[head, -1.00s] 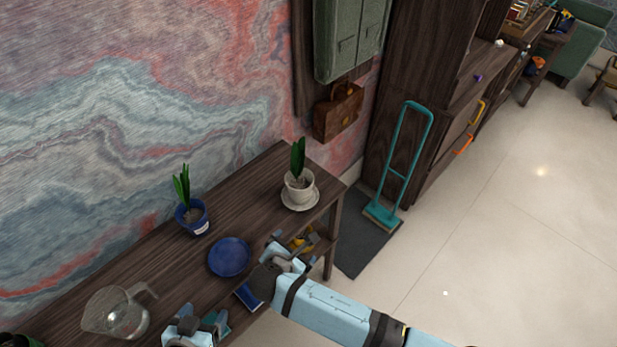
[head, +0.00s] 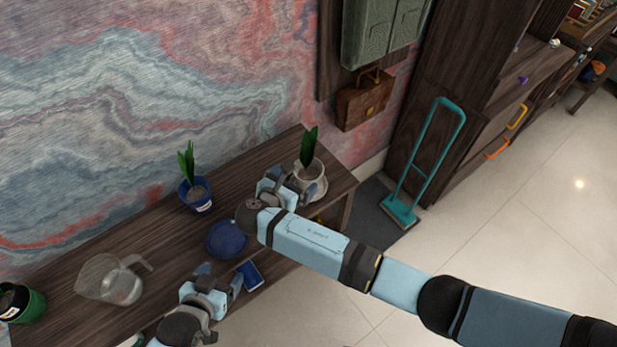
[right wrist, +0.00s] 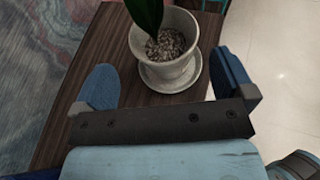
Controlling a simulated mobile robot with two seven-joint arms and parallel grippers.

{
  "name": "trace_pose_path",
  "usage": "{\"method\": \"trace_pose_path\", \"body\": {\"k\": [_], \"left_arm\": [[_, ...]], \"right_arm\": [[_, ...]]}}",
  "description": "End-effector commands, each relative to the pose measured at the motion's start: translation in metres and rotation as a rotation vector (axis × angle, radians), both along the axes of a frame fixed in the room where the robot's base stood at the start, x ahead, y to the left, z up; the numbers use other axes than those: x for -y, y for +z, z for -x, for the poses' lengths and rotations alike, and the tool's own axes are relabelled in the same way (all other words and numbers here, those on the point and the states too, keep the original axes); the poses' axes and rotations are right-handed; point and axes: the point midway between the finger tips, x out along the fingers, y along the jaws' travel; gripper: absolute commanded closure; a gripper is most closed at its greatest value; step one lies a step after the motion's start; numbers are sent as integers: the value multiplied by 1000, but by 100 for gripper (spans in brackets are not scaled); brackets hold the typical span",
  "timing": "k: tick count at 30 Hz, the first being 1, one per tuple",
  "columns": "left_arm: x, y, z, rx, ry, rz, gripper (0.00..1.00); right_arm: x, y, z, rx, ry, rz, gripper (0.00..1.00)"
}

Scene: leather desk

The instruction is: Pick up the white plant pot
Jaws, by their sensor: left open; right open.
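The white plant pot (head: 317,171) stands upright on a white saucer (head: 322,190) at the right end of the dark wooden table, with a green plant in it. In the right wrist view the pot (right wrist: 172,66) and its saucer (right wrist: 187,78) lie ahead of the fingers. My right gripper (head: 299,181) is open and empty just left of the pot, and its body partly hides the pot's lower left. In the wrist view its fingers (right wrist: 163,90) are spread wide, one on each side of the saucer. My left gripper (head: 218,274) is open and empty at the table's front.
A blue plate (head: 226,240) and a blue pot with a plant (head: 196,196) are left of my right gripper. A glass jug (head: 112,281) and a green pot (head: 22,302) stand further left.

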Motion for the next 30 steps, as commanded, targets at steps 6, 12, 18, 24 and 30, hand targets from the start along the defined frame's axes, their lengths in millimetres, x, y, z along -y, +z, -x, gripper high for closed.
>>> {"method": "trace_pose_path", "body": {"k": [6, 12, 18, 24, 30], "left_arm": [[0, 1, 0, 1, 0, 0, 24], [0, 5, 0, 0, 1, -1, 24], [1, 5, 0, 2, 2, 2, 24], [0, 5, 0, 1, 2, 1, 24], [0, 5, 0, 1, 3, 1, 24]], "right_arm": [[9, -7, -12, -1, -1, 1, 0], [23, -25, -29, -1, -2, 3, 0], [33, -34, -46, 0, 0, 0, 0], [33, -35, -47, 0, 0, -1, 0], [33, -35, -46, 0, 0, -1, 37]]}}
